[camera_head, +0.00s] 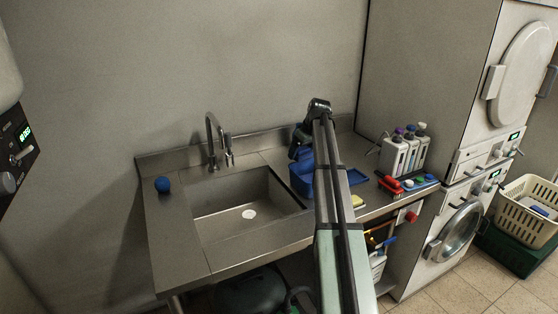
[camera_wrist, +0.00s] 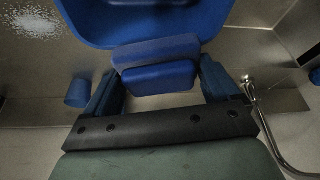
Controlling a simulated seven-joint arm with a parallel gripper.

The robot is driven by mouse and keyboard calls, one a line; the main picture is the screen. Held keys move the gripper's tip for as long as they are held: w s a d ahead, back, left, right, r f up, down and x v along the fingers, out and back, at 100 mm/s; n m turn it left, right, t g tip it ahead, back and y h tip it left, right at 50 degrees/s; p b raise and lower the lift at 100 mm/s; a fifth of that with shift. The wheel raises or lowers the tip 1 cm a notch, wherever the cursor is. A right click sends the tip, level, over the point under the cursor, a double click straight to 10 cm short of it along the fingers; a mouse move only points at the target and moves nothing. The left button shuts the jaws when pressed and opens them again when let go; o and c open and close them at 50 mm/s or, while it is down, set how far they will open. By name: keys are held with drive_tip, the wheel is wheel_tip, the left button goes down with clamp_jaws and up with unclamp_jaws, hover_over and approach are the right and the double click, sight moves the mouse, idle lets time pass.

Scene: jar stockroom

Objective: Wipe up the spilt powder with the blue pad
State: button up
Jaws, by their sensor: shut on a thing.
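My gripper (camera_wrist: 160,86) is shut on the blue pad (camera_wrist: 157,52), which sits between its two blue fingers in the wrist view. The pad overlaps the near rim of a blue tub (camera_wrist: 85,35) there; I cannot tell its height above it. The spilt powder (camera_wrist: 35,20) is a white speckled patch on the steel counter, at the top left of the wrist view and apart from the pad. In the head view my gripper (camera_head: 300,146) is at the back of the blue tub (camera_head: 300,181), right of the sink. The powder is not visible there, perhaps behind my arm.
A small blue cup (camera_wrist: 77,94) stands beside my gripper. The sink (camera_head: 235,208) and tap (camera_head: 214,140) are left of the tub in the head view. White bottles (camera_head: 400,153), a red-handled item (camera_head: 390,184) and a yellow sponge (camera_head: 358,201) are right. The wall is close behind.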

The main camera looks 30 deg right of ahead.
drive_tip(key=s+d+f+m+h, duration=0.1)
drive_tip(key=d, duration=0.9)
drive_tip(key=s+d+f+m, duration=0.1)
drive_tip(key=d+m, duration=0.1)
drive_tip(key=d, duration=0.9)
drive_tip(key=shift+w+a+f, duration=0.1)
drive_tip(key=shift+f, duration=2.7)
drive_tip(key=shift+f, duration=1)
